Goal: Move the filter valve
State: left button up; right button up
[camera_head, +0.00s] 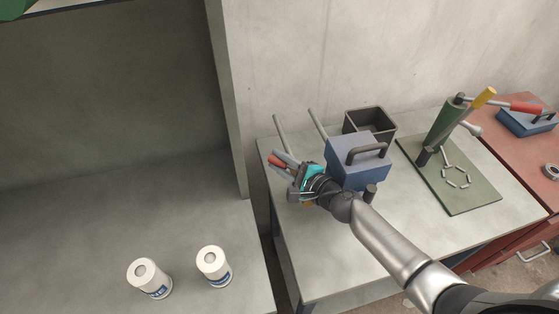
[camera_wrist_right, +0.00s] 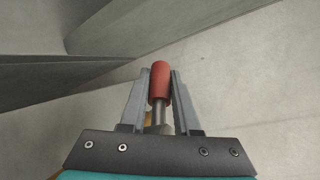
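A red cylindrical handle (camera_wrist_right: 160,82) on a grey metal shaft sits between the fingers of my right gripper (camera_wrist_right: 163,76), which look closed against its sides. I cannot tell for sure whether this handle belongs to the filter valve; no other part is clearly one. In the head view, my right gripper (camera_head: 278,160) is over the left edge of the grey table, left of a blue box, with the red handle (camera_head: 276,161) at its tips. The lower end of the shaft is hidden by the gripper body in the wrist view. My left gripper is not in view.
The blue box (camera_head: 350,172) with a dark handle and a dark open bin (camera_head: 372,118) stand on the grey table (camera_head: 300,262). A green board (camera_head: 478,205) with a levered stand is right. Two white canisters (camera_head: 147,270) (camera_head: 211,259) stand on the left surface.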

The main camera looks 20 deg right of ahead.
jog(key=shift+o, duration=0.8)
notch_tip(320, 180, up, 20)
jog(key=p, duration=1.2)
jog(key=shift+c, duration=0.2)
